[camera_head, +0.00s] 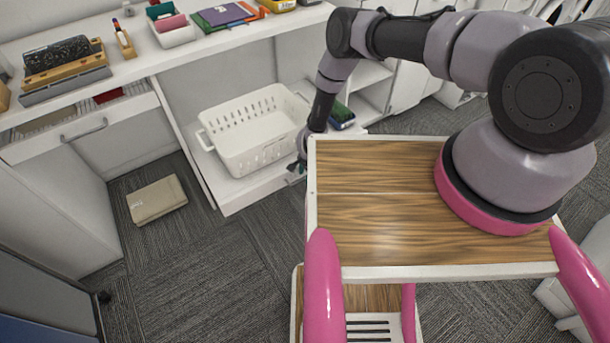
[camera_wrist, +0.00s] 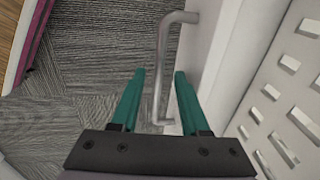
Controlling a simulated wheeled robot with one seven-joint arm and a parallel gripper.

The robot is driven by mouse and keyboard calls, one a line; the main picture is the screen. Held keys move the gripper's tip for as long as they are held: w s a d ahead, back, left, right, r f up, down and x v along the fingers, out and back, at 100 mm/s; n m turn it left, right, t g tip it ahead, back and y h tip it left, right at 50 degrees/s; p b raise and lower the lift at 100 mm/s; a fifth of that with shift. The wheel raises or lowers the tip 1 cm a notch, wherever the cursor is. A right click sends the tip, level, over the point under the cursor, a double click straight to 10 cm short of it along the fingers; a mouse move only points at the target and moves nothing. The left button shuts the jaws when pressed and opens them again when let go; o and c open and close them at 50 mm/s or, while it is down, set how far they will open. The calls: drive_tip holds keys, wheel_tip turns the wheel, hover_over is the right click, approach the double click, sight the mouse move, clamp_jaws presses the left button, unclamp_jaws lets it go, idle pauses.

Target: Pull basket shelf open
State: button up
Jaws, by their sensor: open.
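The basket shelf (camera_head: 245,187) is a low white pull-out shelf in the white cabinet. A white perforated basket (camera_head: 250,135) stands on it, and the basket's slotted side shows at the right of the wrist view (camera_wrist: 283,112). The shelf's metal bar handle (camera_wrist: 162,50) shows in the wrist view on its white front (camera_wrist: 217,55). My gripper (camera_wrist: 159,72) is open, with one teal finger on each side of the handle. In the head view my gripper (camera_head: 297,168) is at the shelf's front right; the handle there is hard to make out.
My wood-topped base fills the right front. A drawer with a handle (camera_head: 84,130) is at the left. A beige box (camera_head: 157,200) lies on the carpet (camera_head: 215,270). The carpet before the shelf is clear. Small items stand on the counter (camera_head: 150,55).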

drive_tip(key=shift+r, duration=0.1)
wheel_tip(320, 180, up, 10)
drive_tip(key=s+d, duration=0.1)
drive_tip(key=shift+s+r, duration=0.2)
drive_tip(key=shift+s, duration=0.1)
drive_tip(key=shift+d, duration=0.1)
idle(0.4)
